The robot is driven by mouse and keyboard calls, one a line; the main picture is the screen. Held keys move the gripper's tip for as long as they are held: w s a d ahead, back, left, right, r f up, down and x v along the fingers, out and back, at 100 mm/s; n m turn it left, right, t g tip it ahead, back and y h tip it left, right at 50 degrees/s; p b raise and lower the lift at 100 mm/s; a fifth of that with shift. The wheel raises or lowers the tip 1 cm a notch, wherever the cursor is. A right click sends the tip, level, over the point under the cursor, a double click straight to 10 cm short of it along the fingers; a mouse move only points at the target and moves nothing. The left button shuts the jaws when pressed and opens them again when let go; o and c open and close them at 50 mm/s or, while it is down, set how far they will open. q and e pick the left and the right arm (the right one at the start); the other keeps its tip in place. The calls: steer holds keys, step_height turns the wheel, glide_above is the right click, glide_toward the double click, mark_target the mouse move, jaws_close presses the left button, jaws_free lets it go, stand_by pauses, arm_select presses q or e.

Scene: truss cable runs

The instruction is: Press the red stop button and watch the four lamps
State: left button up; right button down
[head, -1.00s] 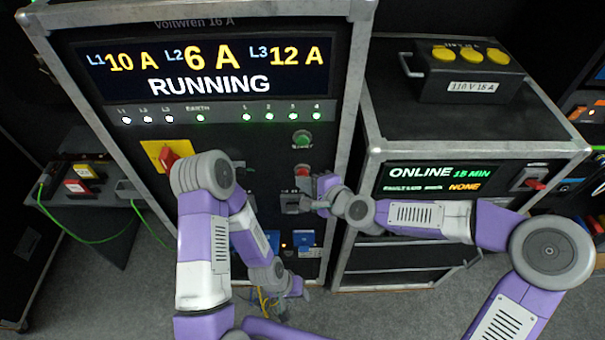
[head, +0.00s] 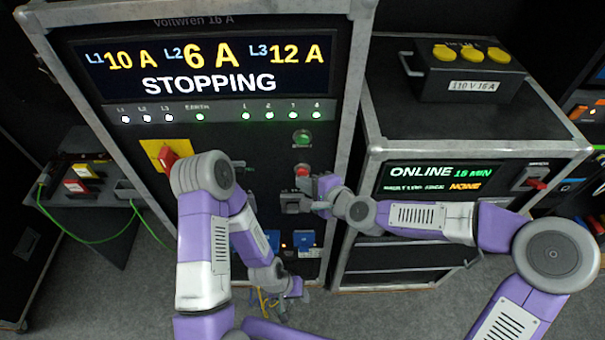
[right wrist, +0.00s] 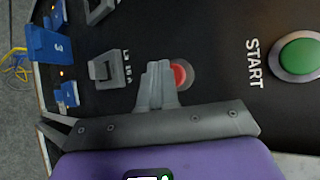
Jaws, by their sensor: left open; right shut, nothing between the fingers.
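The red stop button (head: 302,170) is on the dark panel of the tall cabinet, below the green start button (head: 302,138). My right gripper (head: 314,188) is shut and empty. In the right wrist view its fingertips (right wrist: 158,70) overlap the left edge of the red button (right wrist: 180,75); whether they touch it I cannot tell. The display (head: 205,68) reads STOPPING. My left gripper (head: 296,288) is open, low before the cabinet.
A red rotary switch on a yellow plate (head: 168,156) is left of my left arm. Blue connectors (head: 304,239) and cables sit low on the panel. A second cabinet (head: 460,130) with a display stands close on the right. Grey floor (head: 380,310) shows in front.

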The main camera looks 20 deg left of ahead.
steer(key=shift+s+d, duration=0.1)
steer(key=shift+s, duration=0.25)
steer(key=shift+s+d+b, duration=0.2)
steer(key=shift+s+d, duration=0.05)
steer(key=shift+s, duration=0.55)
steer(key=shift+s+d+b, duration=0.15)
steer(key=shift+s+d, duration=0.05)
steer(key=shift+s, duration=0.6)
steer(key=shift+s+d+b, duration=0.2)
steer(key=shift+s+d, duration=0.05)
steer(key=shift+s, duration=0.55)
steer(key=s+d+f+n+g+h, duration=0.15)
steer(key=d+f, duration=0.25)
steer(key=f, duration=0.5)
steer(key=d+f+n+g+h, duration=0.15)
steer(key=d+f, duration=0.25)
steer(key=f, duration=0.5)
steer(key=s+d+f+n+g+h+b, duration=0.1)
steer(key=s+d+f+n+g+h, duration=0.2)
steer(key=s+d+f, duration=0.9)
step_height(320, 180, down, 3)
steer(key=shift+s+d+f+n+g+h, duration=0.2)
steer(key=shift+n+g+h, duration=0.1)
steer(key=shift+n, duration=0.6)
